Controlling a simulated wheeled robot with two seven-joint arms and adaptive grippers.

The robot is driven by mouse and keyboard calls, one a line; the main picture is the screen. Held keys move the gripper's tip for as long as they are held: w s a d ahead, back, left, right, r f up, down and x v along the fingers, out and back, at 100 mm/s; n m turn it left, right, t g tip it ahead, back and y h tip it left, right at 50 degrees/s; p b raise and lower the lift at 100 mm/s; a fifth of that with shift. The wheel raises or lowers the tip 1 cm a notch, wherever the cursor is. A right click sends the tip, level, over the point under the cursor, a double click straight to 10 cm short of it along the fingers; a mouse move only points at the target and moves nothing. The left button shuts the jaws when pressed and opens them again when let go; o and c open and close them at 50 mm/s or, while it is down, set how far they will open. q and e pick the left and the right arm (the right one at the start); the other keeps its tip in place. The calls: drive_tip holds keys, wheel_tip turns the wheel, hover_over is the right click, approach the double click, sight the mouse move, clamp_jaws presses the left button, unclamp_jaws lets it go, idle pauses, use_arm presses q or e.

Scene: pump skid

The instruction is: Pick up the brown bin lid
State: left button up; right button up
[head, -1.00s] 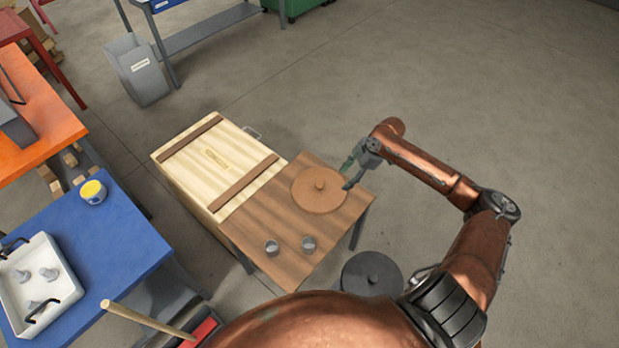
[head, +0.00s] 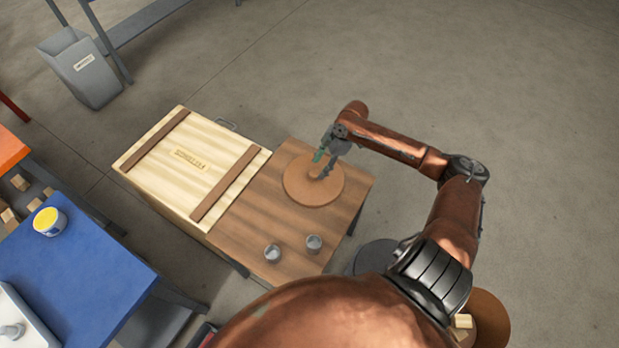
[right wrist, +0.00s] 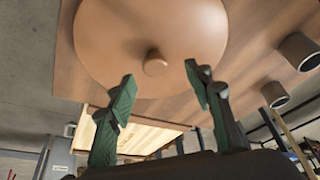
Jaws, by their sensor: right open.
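The brown bin lid (head: 306,190) is a round disc lying on the small wooden table (head: 243,222). In the right wrist view the lid (right wrist: 150,40) fills the top middle, with its round knob (right wrist: 155,64) facing the camera. My right gripper (head: 324,164) is over the far right part of the lid in the head view and partly covers it. In the right wrist view my right gripper (right wrist: 158,82) is open, with one finger on each side of the knob's line and nothing between them. Whether the fingers touch the lid cannot be told. My left gripper is not in view.
Two grey cups (head: 273,253) (head: 314,243) stand on the table's near part. A wooden crate (head: 190,165) adjoins the table on the left. A blue table (head: 85,270) with a yellow-topped tin (head: 48,222) is at the left. A dark disc (head: 372,256) lies low beside the table, partly hidden by my arm.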

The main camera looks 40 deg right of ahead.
sight(314, 173)
drive_tip(key=shift+w+a+f, duration=0.1)
drive_tip(key=shift+f, duration=0.6)
drive_tip(key=x, duration=0.1)
drive_tip(key=b+x, duration=0.1)
drive_tip(key=x, duration=0.1)
drive_tip(key=b+x, duration=0.1)
drive_tip(key=shift+w+f, duration=0.3)
drive_tip(key=shift+w, duration=0.1)
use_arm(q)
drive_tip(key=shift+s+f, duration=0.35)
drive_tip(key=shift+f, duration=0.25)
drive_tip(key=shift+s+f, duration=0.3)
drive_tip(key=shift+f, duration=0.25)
use_arm(e)
drive_tip(key=shift+r, duration=0.1)
clamp_jaws()
